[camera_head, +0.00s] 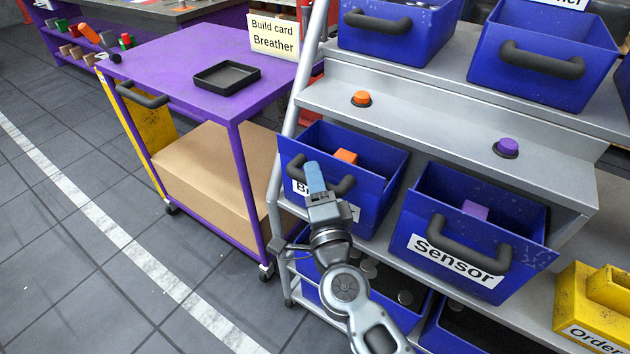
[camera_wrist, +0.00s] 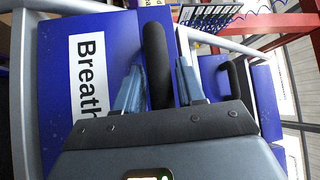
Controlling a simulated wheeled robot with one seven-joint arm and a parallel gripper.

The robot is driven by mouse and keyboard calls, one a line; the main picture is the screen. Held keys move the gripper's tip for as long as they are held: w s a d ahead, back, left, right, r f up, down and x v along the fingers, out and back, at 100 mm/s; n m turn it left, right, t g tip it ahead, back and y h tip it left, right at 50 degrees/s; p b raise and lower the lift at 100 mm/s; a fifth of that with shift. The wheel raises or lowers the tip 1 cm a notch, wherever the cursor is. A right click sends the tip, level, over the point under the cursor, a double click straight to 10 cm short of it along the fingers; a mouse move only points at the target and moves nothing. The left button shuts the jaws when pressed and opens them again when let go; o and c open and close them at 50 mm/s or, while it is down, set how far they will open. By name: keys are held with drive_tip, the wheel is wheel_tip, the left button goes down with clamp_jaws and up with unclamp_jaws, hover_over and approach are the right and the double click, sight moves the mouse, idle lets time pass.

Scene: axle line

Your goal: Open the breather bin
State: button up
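The breather bin (camera_head: 378,203) is a blue bin on the middle shelf, left of the Sensor bin (camera_head: 405,228). An orange block (camera_head: 346,156) shows inside it. Its label is mostly hidden behind my gripper (camera_head: 315,175) in the head view; in the wrist view the label (camera_wrist: 90,75) reads "Breath". The bin's black handle (camera_wrist: 156,60) stands between the two blue fingers of my gripper (camera_wrist: 161,85) in the wrist view. The fingers are open, one on each side of the handle, with a visible gap at least on the right side.
An orange button (camera_head: 361,98) and a purple button (camera_head: 506,147) sit on the ledge above the bins. A purple cart (camera_head: 170,60) with a black tray (camera_head: 227,77) and a "Breather" build card (camera_head: 273,36) stands at left. Floor (camera_head: 90,250) in front of the cart is clear.

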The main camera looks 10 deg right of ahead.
clamp_jaws()
drive_tip(key=shift+f, duration=0.1)
drive_tip(key=shift+s+a+f+b, duration=0.3)
drive_tip(key=shift+f+b, duration=0.1)
drive_tip(key=shift+b, duration=0.65)
drive_tip(key=s+a+f+n+t+y+b, duration=0.1)
drive_tip(key=s+a+f+n+t+b, duration=0.1)
drive_tip(key=b, duration=0.6)
drive_tip(key=shift+s+a+f+n+t, duration=0.35)
drive_tip(key=shift+s+a+n, duration=0.45)
drive_tip(key=shift+s+a, duration=0.35)
drive_tip(key=shift+o, duration=1.2)
unclamp_jaws()
